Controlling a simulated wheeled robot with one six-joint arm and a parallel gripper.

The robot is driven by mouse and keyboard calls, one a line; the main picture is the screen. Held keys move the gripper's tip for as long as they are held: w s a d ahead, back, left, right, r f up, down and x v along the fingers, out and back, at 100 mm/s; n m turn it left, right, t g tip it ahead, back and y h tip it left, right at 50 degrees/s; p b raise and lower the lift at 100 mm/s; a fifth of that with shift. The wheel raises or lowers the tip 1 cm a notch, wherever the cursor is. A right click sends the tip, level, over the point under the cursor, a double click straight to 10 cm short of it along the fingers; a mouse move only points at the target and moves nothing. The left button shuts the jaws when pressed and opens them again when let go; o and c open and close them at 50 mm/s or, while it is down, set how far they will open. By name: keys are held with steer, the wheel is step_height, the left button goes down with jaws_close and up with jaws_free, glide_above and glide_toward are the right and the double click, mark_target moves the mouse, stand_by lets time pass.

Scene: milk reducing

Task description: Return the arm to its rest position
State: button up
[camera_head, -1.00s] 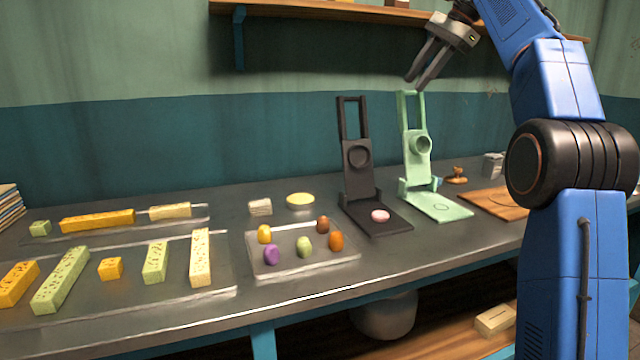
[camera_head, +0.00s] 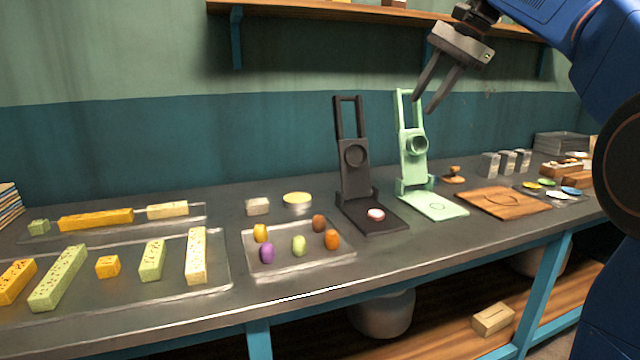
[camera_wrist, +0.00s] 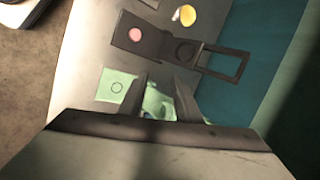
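My gripper (camera_head: 436,88) hangs in the air at the upper right of the head view, above and in front of the green press (camera_head: 413,150). Its two fingers are apart with nothing between them. In the wrist view the fingers (camera_wrist: 162,98) show over the green press (camera_wrist: 118,88), which they partly hide. My blue arm reaches in from the right edge of the head view. The black press (camera_head: 355,165) stands left of the green one, with a pink disc (camera_head: 376,214) on its base.
The long counter (camera_head: 330,280) holds trays of coloured bars at left and a clear tray (camera_head: 300,262) of several small ovals. A wooden board (camera_head: 503,202), grey blocks (camera_head: 505,162) and coloured discs stand at right. A wall shelf (camera_head: 330,12) runs behind my gripper.

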steer(key=s+d+f+n+h, duration=0.1)
steer(key=s+f+n, duration=0.2)
steer(key=s+f, duration=0.9)
steer(key=s+d+f+n+t+h, duration=0.1)
steer(key=s+f+n, duration=0.3)
steer(key=s+f, duration=0.8)
steer(key=s+d+f+n+h, duration=0.2)
steer(key=s+f, duration=1)
steer(key=f, duration=0.6)
steer(key=shift+d+n+h, duration=0.25)
steer(key=shift+n+h, duration=0.05)
steer(key=shift+n, duration=0.5)
